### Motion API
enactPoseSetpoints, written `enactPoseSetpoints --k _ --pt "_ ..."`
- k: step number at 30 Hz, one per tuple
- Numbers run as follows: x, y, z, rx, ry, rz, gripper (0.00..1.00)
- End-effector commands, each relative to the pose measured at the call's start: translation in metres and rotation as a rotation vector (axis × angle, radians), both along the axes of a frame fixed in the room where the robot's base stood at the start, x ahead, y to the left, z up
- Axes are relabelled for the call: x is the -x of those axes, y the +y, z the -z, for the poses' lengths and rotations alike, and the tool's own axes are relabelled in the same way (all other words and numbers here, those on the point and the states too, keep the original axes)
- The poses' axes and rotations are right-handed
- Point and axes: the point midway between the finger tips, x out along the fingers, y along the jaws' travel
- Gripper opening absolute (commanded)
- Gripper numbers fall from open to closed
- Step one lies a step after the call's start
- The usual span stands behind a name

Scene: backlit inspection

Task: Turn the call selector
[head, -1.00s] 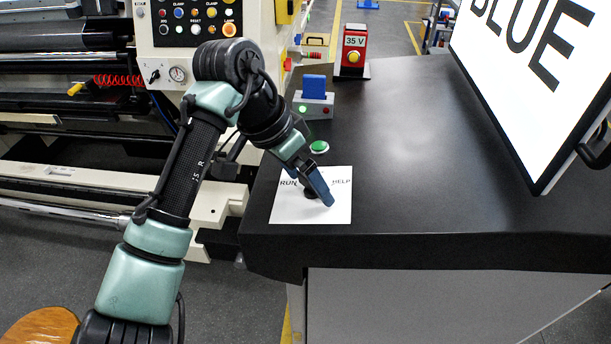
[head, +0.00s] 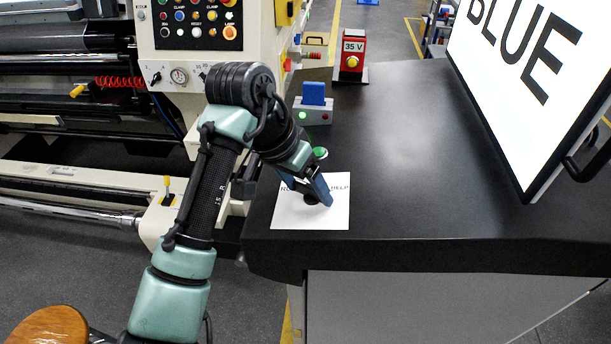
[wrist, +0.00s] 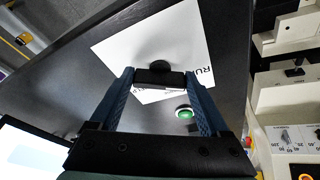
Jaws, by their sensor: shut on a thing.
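The call selector (wrist: 159,67) is a black knob on a white label plate (head: 288,218) near the desk's front left corner. In the head view, RUN and HELP labels show partly on the plate, with my gripper covering the middle. My gripper (wrist: 158,77) points down at the plate, its two blue fingers on either side of the black bar of the knob, shut on it. In the head view my gripper (head: 317,199) hides most of the knob. Which label the knob points at cannot be told.
A green button (head: 320,153) sits just behind the plate. A grey box with a blue top (head: 314,93) and a red 35 V box (head: 353,55) stand farther back. A large screen reading BLUE (head: 530,80) stands at right. The desk middle is clear.

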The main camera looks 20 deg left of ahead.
Motion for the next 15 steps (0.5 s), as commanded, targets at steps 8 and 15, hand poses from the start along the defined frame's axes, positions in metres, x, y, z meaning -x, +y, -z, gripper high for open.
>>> enactPoseSetpoints --k 8,15 --pt "-0.0004 0.0 -0.0008 0.001 -0.001 -0.014 0.24" --pt "-0.0004 0.0001 -0.0005 0.0 0.0 -0.012 1.0"
